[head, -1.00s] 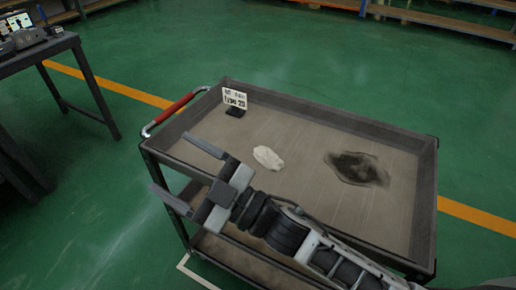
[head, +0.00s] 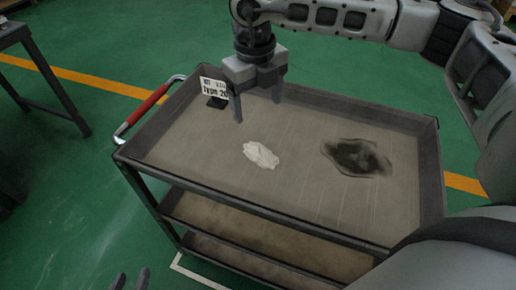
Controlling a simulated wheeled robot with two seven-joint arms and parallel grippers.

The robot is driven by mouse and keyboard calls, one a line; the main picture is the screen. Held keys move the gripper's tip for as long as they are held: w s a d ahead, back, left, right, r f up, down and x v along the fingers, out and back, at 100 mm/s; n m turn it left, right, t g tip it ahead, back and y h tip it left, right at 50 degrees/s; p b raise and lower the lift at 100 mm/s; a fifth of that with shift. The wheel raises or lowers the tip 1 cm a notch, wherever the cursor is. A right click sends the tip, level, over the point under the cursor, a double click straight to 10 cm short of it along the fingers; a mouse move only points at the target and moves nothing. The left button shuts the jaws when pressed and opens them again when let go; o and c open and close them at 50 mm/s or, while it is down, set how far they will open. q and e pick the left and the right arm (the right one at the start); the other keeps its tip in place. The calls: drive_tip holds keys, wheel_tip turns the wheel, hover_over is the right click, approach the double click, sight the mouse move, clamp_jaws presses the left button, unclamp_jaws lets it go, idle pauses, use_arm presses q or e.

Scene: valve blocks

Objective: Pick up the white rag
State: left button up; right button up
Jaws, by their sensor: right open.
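The white rag (head: 261,155) lies crumpled on the top tray of the grey cart (head: 200,150), near its middle. My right gripper (head: 257,110) hangs over the tray with its fingers pointing down. It is open and empty, above and slightly behind the rag in the picture, and does not touch it. My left gripper (head: 130,281) shows only as two fingertips at the bottom edge, left of the cart. They are apart with nothing visible between them.
A dark stain (head: 356,158) marks the tray right of the rag. A small sign (head: 214,88) stands at the tray's back left. A raised rim surrounds the tray, and a red handle (head: 148,105) is on its left. A dark table (head: 40,60) stands far left.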

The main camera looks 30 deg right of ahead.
approach(259, 145)
drive_tip(key=f, duration=0.5)
drive_tip(key=shift+s+a, duration=0.1)
drive_tip(key=shift+s, duration=0.1)
drive_tip(key=shift+w+f+p, duration=0.15)
drive_tip(key=shift+f+p, duration=0.25)
drive_tip(key=shift+f, duration=2.4)
drive_tip(key=c, duration=1.1)
drive_tip(key=shift+o, duration=0.2)
